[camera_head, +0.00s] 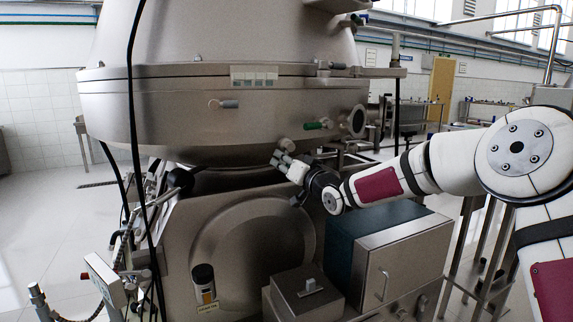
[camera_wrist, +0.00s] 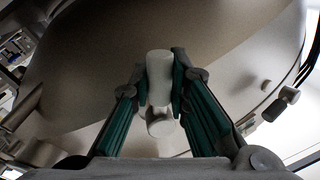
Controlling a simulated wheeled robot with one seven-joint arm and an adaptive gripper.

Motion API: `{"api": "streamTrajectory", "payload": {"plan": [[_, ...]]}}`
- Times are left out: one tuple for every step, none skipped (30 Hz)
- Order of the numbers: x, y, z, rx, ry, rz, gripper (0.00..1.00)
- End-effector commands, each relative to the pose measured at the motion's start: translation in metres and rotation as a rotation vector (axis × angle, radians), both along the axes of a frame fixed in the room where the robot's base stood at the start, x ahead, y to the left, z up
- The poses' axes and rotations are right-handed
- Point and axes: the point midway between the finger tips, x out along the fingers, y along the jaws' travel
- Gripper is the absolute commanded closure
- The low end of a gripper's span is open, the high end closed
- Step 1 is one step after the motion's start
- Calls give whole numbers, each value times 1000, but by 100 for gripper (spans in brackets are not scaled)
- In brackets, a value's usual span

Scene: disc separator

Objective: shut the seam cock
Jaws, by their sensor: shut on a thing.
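My gripper (camera_head: 281,158) is at the lower right edge of the big steel separator bowl (camera_head: 170,115). In the wrist view, my gripper (camera_wrist: 161,88) has its two green-padded fingers closed on either side of a pale cylindrical cock handle (camera_wrist: 159,68). The handle points up in that view, and a round pale end (camera_wrist: 160,127) shows below it, between the fingers. In the head view my fingers mostly hide this handle; a small grey knob (camera_head: 286,144) shows just above them. No label beside it can be read, so its exact setting cannot be told.
A green-handled cock (camera_head: 316,125) sits just above right of my gripper, near a round flanged port (camera_head: 357,121). A steel box (camera_head: 395,262) stands below my arm. A black cable (camera_head: 132,110) hangs at left.

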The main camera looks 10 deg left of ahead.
Motion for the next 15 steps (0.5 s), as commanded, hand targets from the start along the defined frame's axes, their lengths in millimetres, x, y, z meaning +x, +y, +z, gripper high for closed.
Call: {"api": "streamTrajectory", "payload": {"plan": [[0, 1, -1, 39, 25, -1, 100], [-1, 2, 0, 63, 40, -1, 100], [-2, 3, 1, 96, 59, 0, 100], [-2, 4, 2, 120, 74, 0, 100], [-3, 5, 3, 144, 89, 0, 100], [-4, 6, 4, 177, 110, 0, 100], [-4, 7, 4, 200, 125, -1, 100], [-5, 8, 5, 225, 141, 0, 100], [-5, 8, 6, 257, 160, -1, 100], [-6, 9, 7, 281, 176, -1, 100], [-6, 10, 8, 305, 192, -1, 100], [-7, 11, 9, 338, 211, 0, 100], [-7, 12, 10, 362, 226, 0, 100], [-8, 12, 11, 386, 241, -1, 100], [-8, 13, 13, 418, 261, 0, 100]]}}
